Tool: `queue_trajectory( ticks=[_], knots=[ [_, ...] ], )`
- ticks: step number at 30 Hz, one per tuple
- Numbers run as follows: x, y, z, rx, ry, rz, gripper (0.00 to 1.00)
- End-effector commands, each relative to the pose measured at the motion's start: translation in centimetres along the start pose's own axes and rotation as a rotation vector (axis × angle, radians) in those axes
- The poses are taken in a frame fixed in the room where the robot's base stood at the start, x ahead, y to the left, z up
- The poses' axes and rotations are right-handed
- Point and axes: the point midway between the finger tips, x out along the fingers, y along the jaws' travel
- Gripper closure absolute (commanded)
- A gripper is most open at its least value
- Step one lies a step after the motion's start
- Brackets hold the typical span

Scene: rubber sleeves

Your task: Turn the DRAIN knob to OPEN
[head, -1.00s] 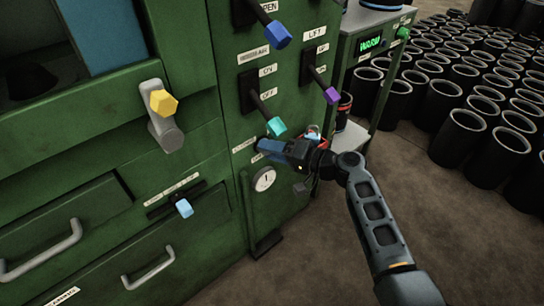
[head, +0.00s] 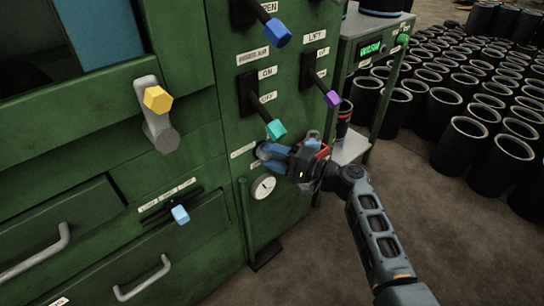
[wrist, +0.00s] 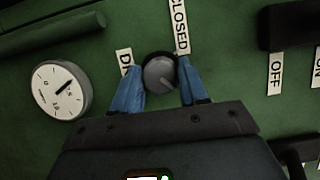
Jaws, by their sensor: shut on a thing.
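The DRAIN knob (wrist: 158,72) is a small round grey knob on the green panel, seen in the wrist view. A mark on its face seems to run toward the lower right. My gripper (wrist: 162,68) has its two blue fingers on either side of the knob and is shut on it. A partly covered label starting with D (wrist: 124,62) is left of the knob, and a CLOSED label (wrist: 179,25) is above right. No OPEN label for this knob shows. In the head view my gripper (head: 268,154) is at the lower panel, hiding the knob.
A round white gauge (head: 263,187) sits just below my gripper. A lever with a teal end (head: 276,129) is close above it, and a purple-ended lever (head: 332,99) is up to the right. Several black sleeves (head: 450,110) stand on the floor at right.

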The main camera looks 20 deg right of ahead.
Motion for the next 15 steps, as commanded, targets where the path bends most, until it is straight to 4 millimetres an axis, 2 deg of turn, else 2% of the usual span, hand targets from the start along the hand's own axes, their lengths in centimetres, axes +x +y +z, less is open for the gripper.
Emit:
queue_trajectory(
  ticks=[6,7,15],
  knots=[
    [-0.04,0.08,-0.08,0.001,0.003,0.001,0.87],
    [-0.04,0.08,-0.08,0.001,0.003,0.001,0.55],
    [-0.01,0.04,-0.03,0.0,0.001,0.001,0.32]
  ],
)
